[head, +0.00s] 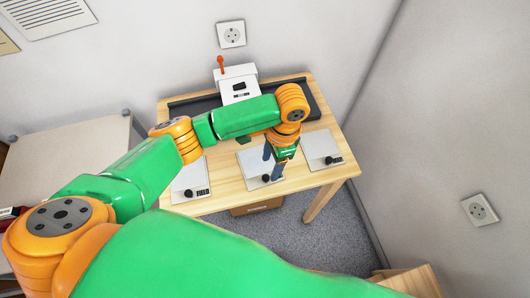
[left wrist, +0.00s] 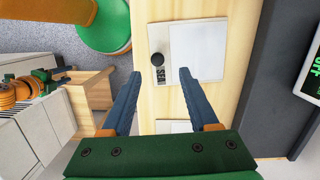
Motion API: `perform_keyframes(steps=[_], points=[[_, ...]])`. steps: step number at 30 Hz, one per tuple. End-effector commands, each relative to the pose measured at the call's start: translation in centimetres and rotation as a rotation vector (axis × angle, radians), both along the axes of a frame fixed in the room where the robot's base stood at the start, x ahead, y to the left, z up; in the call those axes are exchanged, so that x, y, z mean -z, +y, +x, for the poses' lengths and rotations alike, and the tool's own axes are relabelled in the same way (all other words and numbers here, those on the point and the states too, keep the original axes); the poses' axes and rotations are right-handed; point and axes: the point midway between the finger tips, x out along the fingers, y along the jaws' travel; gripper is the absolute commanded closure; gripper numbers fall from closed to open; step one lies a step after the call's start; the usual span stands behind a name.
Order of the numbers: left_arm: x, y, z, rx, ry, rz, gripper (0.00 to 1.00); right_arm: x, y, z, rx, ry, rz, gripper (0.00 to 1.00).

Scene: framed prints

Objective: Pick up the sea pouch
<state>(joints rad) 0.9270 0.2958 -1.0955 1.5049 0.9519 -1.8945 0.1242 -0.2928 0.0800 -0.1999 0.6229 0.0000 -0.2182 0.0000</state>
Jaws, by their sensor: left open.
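I cannot make out a sea pouch in either view. My left gripper (head: 272,165) is over the middle white plate (head: 251,162) on the wooden table, its fingers pointing down. In the left wrist view its two blue fingers (left wrist: 160,73) are spread, with nothing between them. A white plate with a black knob (left wrist: 157,59) lies beyond the fingertips. At the left edge of that view, small orange and green parts look like my right arm and gripper (left wrist: 43,80); its jaws are too small to read.
The wooden table (head: 221,196) also holds a left plate (head: 185,182), a right plate (head: 319,147) and a white device (head: 238,83) with an orange lever at the back. A dark strip (head: 190,107) runs along the rear. A light cabinet (head: 70,155) stands left; walls close the back and right.

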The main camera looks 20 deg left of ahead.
Motion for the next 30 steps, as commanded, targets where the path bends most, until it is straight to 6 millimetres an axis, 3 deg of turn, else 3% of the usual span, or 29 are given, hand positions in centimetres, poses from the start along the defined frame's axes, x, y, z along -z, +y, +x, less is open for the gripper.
perform_keyframes(steps=[7, 15, 17, 22, 30], points=[[4.6, 0.7, 0.0, -0.001, 0.002, 0.001, 0.40, -0.2, -0.1, -1.1, 0.000, 0.021, -0.002, 0.50], [5.4, 0.8, 0.0, -0.001, -0.002, -0.001, 0.40, -0.2, 0.0, -0.7, 0.000, 0.013, -0.001, 0.50], [5.4, 0.8, 0.0, -0.001, -0.002, -0.001, 0.53, -0.2, 0.0, -0.6, 0.000, 0.012, -0.001, 0.50], [5.4, 0.8, 0.0, -0.001, -0.002, -0.001, 0.99, -0.2, 0.0, -0.6, 0.000, 0.012, -0.001, 0.50], [5.4, 0.8, 0.0, -0.001, -0.002, -0.001, 1.00, -0.2, 0.0, -0.6, 0.000, 0.011, 0.000, 0.50]])
